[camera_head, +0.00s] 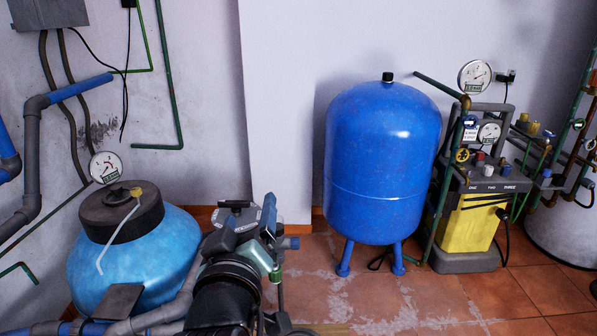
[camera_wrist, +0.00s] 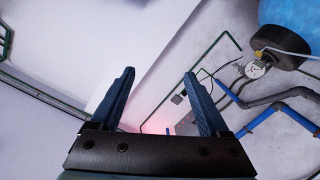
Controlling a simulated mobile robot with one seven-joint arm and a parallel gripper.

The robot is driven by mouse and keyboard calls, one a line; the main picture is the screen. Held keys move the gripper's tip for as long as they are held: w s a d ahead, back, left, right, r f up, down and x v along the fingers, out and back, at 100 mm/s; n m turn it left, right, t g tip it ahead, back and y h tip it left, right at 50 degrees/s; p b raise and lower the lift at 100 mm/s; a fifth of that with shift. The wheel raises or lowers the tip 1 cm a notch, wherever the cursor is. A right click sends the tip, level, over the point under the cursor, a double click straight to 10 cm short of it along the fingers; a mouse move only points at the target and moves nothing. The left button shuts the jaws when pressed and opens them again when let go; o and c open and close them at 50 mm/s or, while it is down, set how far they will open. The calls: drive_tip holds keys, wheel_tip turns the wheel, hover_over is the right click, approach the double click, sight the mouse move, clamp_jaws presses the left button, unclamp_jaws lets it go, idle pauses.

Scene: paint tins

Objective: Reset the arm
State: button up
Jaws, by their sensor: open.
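My gripper (camera_wrist: 159,73) shows in the wrist view with its two dark blue fingers spread apart. Nothing is between the fingers, and they touch nothing that I can see. Behind them is a pale wall with pipes. In the head view I cannot clearly make out the gripper. A dark, jumbled shape of grey, black and blue parts fills the lower middle there, and I cannot tell how much of it is my arm. No paint tins show in either view.
A light blue tank (camera_head: 135,262) with a black lid stands left. A tall blue tank (camera_head: 382,160) stands on legs against the wall. A yellow and grey unit (camera_head: 467,232) with gauges is right of it. Pipes (camera_head: 82,88) line the left wall. Tiled floor (camera_head: 400,300) is open in front.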

drive_tip(key=s+d+r+m+t+p, duration=0.15)
drive_tip(key=s+r+t, duration=0.35)
drive_tip(key=r, duration=0.6)
drive_tip(key=s+d+r+m+t, duration=0.25)
drive_tip(key=s+r, duration=0.35)
drive_tip(key=r, duration=0.5)
drive_tip(key=s+d+r+m+t+p, duration=0.1)
drive_tip(key=s+d+r+m+t, duration=0.35)
drive_tip(key=r, duration=0.75)
wheel_tip(320, 180, up, 16)
drive_tip(key=s+a+n+g+p, duration=0.1)
drive_tip(key=n+p, duration=0.1)
drive_tip(key=p, duration=1.5)
drive_tip(key=shift+a+r+g+p, duration=0.15)
drive_tip(key=shift+r+g+p, duration=0.05)
drive_tip(key=shift+g+p, duration=0.1)
